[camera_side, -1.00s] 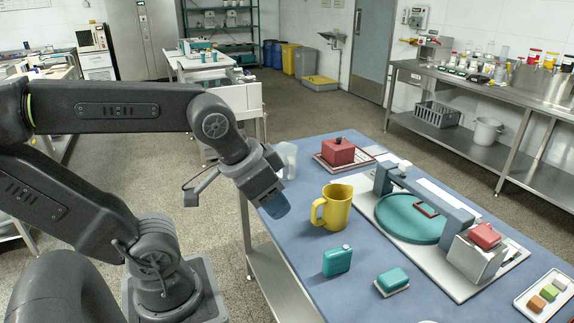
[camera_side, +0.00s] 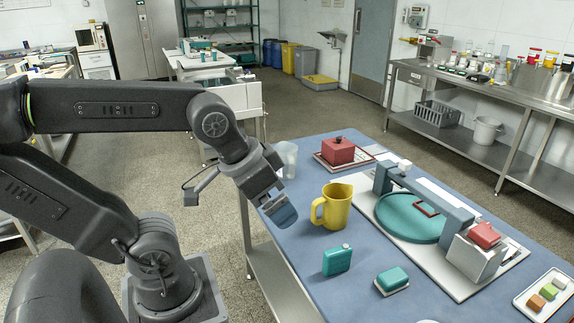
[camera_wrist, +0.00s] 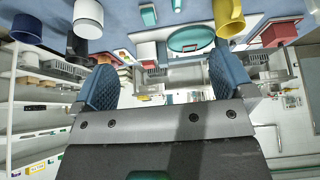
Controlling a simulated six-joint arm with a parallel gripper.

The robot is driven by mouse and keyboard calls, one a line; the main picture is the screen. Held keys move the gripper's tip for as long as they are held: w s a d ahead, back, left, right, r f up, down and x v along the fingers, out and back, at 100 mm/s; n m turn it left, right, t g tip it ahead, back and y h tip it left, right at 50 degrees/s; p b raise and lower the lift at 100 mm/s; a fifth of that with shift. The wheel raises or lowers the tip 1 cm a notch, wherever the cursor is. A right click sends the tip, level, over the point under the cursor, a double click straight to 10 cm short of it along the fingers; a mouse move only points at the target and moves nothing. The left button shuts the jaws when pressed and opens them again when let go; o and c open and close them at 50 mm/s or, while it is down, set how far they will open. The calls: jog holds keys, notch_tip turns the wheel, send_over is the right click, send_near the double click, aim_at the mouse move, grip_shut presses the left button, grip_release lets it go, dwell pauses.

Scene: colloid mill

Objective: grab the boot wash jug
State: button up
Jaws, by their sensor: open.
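A yellow jug with a side handle (camera_side: 337,208) stands upright on the blue table in the side view. A pale translucent vessel (camera_side: 288,154) stands behind my gripper, partly hidden. No label shows which vessel is the boot wash jug.
The blue table (camera_side: 300,248) also holds a teal bottle (camera_side: 337,260), a teal block (camera_side: 392,279), a red box (camera_side: 338,151) on a tray, and a machine with a round teal plate (camera_side: 408,218). Table surface around the yellow jug is mostly clear.

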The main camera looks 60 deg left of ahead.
jog(key=w+a+f+n+t+y, duration=0.3)
jog(key=w+a+n, duration=0.4)
jog(key=w+a, duration=0.6)
jog(key=n+t+y, duration=0.3)
jog(key=n+t, duration=0.2)
jog(key=n, duration=0.4)
send_near(293, 170)
jog(key=w+d+r, duration=0.3)
jog(key=d+r, duration=0.2)
jog(key=d, duration=0.1)
jog(key=s+a+f+n+t, duration=0.1)
jog(key=s+f+n, duration=0.1)
jog(key=s+a+f+n+t, duration=0.1)
jog(key=s+f+n, duration=0.1)
jog(key=f, duration=0.1)
jog(key=s+a+f+n+t, duration=0.1)
jog(key=s+a+f+n, duration=0.1)
jog(key=shift+s+a+f+y, duration=0.1)
jog(key=shift+f+y, duration=0.1)
jog(key=shift+y, duration=0.2)
jog(key=x, duration=0.8)
jog(key=shift+a+x, duration=0.15)
jog(key=shift+x, duration=1.25)
jog(key=shift+a+x, duration=0.15)
jog(key=shift+x, duration=1.25)
jog(key=shift+s+f, duration=0.1)
jog(key=shift+s, duration=0.05)
